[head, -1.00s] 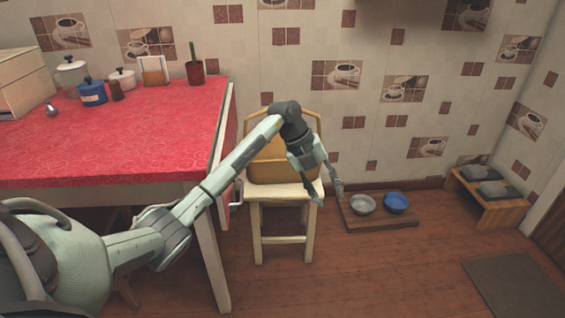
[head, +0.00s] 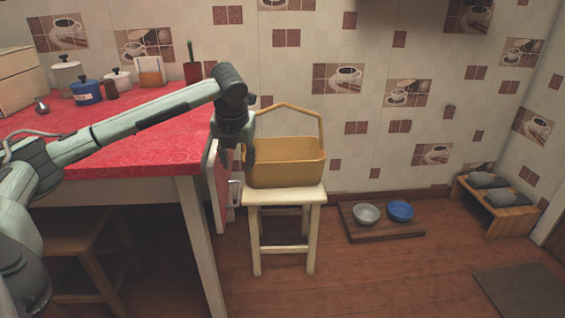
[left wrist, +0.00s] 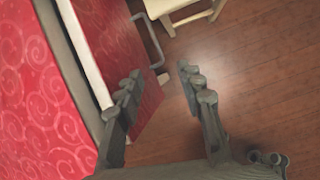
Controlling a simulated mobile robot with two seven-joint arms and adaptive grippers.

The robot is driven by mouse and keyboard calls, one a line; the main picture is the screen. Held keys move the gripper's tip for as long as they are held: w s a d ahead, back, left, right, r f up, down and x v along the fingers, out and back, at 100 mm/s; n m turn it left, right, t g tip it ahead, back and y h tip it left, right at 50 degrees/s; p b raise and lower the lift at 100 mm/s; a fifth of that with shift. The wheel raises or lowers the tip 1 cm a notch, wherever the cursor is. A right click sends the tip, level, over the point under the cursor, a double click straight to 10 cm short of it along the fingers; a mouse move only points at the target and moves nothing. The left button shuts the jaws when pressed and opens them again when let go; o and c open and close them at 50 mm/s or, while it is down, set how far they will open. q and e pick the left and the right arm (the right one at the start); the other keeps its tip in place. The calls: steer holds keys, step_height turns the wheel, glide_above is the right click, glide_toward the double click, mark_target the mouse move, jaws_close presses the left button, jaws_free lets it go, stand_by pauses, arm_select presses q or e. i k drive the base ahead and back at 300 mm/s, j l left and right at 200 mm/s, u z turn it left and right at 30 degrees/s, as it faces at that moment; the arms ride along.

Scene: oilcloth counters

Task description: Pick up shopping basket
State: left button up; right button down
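The shopping basket (head: 285,163) is tan-yellow with an angular raised handle. It stands upright on a white stool (head: 284,194) beside the red-covered counter. My left gripper (head: 236,152) hangs pointing down over the counter's right end, just left of the basket, and overlaps its left edge in the head view. In the left wrist view my left gripper (left wrist: 158,85) has its fingers spread with nothing between them. The stool shows at the top of that view (left wrist: 180,12), but the basket does not. My right gripper is not in view.
The red oilcloth counter (head: 150,150) holds several jars at the back. A metal handle (head: 235,192) sticks out from its right end. Two bowls on a wooden board (head: 385,231) and a low wooden bench (head: 496,218) stand right. The floor in front of the stool is clear.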

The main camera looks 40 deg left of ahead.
mark_target(283, 141)
steer(key=i+j, duration=0.75)
steer(key=j, duration=0.2)
